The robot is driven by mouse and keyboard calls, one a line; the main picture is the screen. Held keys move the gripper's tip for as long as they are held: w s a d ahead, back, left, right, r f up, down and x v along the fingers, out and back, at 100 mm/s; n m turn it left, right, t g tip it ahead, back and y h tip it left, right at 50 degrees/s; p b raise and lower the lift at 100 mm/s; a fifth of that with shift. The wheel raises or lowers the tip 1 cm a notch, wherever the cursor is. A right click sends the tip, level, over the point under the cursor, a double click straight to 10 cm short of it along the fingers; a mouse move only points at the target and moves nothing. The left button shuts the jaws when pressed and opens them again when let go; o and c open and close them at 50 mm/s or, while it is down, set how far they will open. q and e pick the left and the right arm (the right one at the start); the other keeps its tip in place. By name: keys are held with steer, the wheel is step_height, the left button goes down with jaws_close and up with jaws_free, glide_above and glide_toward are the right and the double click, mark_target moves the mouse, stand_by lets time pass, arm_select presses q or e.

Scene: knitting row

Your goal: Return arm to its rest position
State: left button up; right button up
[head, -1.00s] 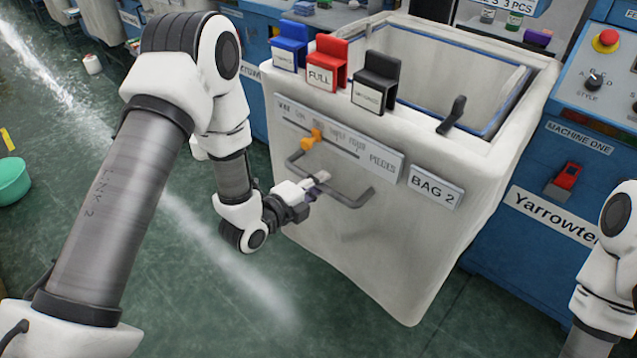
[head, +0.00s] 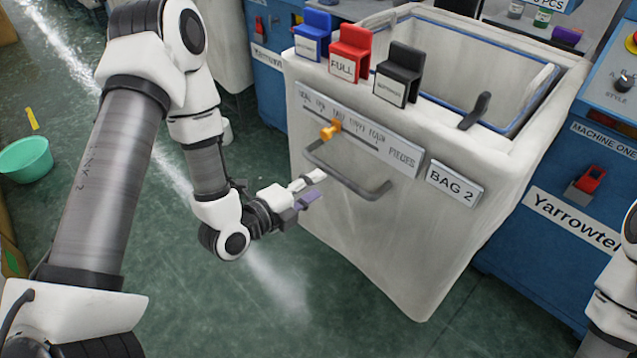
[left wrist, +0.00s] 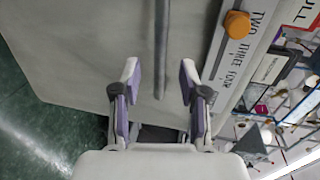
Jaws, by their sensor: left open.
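My left gripper (head: 312,189) is open and empty, in front of the left side of the bag bin (head: 400,255).
Blue, red and black clips (head: 349,52) sit on the bin's rim. An orange slider (head: 330,131) is on the counting scale. A blue machine (head: 560,200) stands to the right. A green basin (head: 26,160) is on the floor at left. Open floor lies left of the bin.

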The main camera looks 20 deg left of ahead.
arm_select(q)
steer(key=s+f+n+g+y+p, duration=0.1)
steer(key=s+f+n+g+p, duration=0.2)
steer(key=s+n, duration=0.4)
steer(key=s+a+f+n+g+y+p, duration=0.1)
steer(key=s+f+n+g+y+p, duration=0.1)
steer(key=s+f+n+g+p, duration=0.2)
steer(key=s+a+f+n+g+y+p, duration=0.1)
steer(key=s+f+n+g+y+p, duration=0.1)
steer(key=s+f+n+g, duration=0.4)
steer(key=s+n+g+p, duration=0.1)
steer(key=s+n, duration=0.4)
steer(key=s, duration=0.3)
steer(key=shift+n+g+p, duration=0.3)
steer(key=shift+g, duration=0.1)
steer(key=shift+s+f, duration=0.1)
